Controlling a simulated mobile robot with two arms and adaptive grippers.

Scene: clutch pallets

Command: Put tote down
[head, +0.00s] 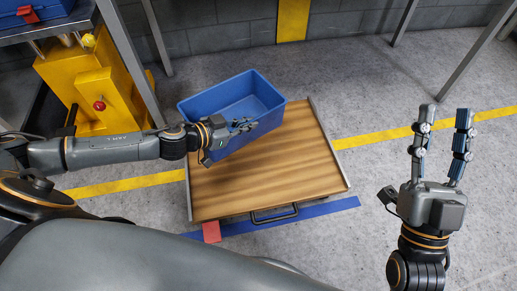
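The blue tote (214,104) is an open, empty-looking box at the back left of a wooden-topped platform (290,175). It looks upright and its underside is hidden, so I cannot tell whether it rests fully on the wood. My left gripper (248,126) is at the tote's near wall, with its fingers over or beside the rim. The fingers are small and overlap the tote, so their grip is unclear. My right gripper (443,118) is raised at the right, fingers apart, open and empty, away from the tote.
A yellow machine (97,88) with a red knob stands at the left. Above it, a metal table (45,30) holds another blue container (38,10). Metal legs stand at the back right. The wooden top is bare in front of the tote. Yellow and blue stripes mark the floor.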

